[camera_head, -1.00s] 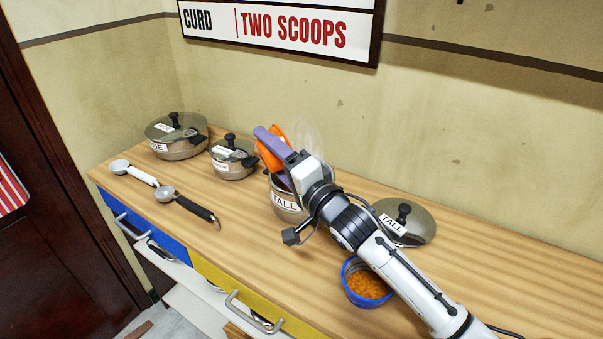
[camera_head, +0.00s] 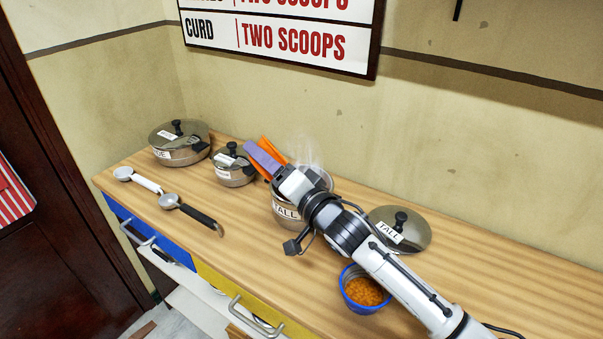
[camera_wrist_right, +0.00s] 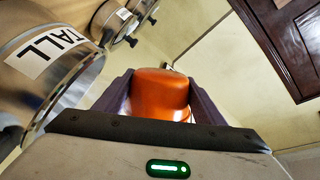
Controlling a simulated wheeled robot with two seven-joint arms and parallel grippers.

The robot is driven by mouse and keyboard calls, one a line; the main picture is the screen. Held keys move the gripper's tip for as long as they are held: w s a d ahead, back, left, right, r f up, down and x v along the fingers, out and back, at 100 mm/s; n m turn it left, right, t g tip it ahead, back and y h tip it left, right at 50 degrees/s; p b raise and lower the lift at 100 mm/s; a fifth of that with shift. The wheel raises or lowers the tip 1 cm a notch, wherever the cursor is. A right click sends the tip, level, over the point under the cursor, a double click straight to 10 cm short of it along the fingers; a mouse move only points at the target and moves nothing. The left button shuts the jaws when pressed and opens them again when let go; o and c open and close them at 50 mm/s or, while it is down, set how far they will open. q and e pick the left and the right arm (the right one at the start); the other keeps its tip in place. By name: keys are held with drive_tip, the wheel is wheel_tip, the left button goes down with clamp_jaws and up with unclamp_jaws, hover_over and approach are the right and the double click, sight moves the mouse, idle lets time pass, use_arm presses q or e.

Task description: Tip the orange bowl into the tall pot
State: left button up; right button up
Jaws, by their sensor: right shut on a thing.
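The orange bowl (camera_head: 275,151) is held between the purple fingers of my right gripper (camera_head: 263,159), at the rim of the tall pot. Only part of it shows in the head view, looking tilted; its contents are hidden. In the right wrist view the bowl (camera_wrist_right: 160,92) sits between both fingers (camera_wrist_right: 160,103). The tall pot (camera_head: 285,212), steel with a "TALL" label, stands uncovered on the counter, partly behind my gripper, with faint steam above it. It also shows at the left of the wrist view (camera_wrist_right: 80,85). My left gripper is not in view.
The "TALL" lid (camera_head: 413,240) lies right of the pot. A blue bowl (camera_head: 350,299) of orange food stands beneath my forearm near the front edge. Two lidded pots (camera_head: 180,155) (camera_head: 234,174) stand left, with two scoops (camera_head: 140,180) (camera_head: 190,211) before them.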

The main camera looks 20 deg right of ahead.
drive_tip(key=shift+a+f+n+p, duration=0.1)
drive_tip(key=shift+f+n+p, duration=0.25)
drive_tip(key=shift+n+p, duration=0.25)
drive_tip(key=shift+a+f+n+g+p, duration=0.25)
drive_tip(key=shift+f+n+g+p, duration=0.1)
drive_tip(key=shift+n+p, duration=0.45)
drive_tip(key=shift+s+a+f+n+g+h+b, duration=0.1)
drive_tip(key=shift+a+f+n+g+h+b, duration=0.15)
drive_tip(key=shift+a+f+n, duration=0.9)
drive_tip(key=shift+s+a+f+n+g+h+b, duration=0.15)
drive_tip(key=shift+a+f+n+h, duration=0.2)
drive_tip(key=shift+a+f+n, duration=0.8)
drive_tip(key=shift+s+a+f+n+g+h+b, duration=0.25)
drive_tip(key=shift+a+f+n, duration=0.4)
drive_tip(key=shift+f+n, duration=0.95)
drive_tip(key=shift+w+r, duration=0.1)
drive_tip(key=shift+w, duration=0.05)
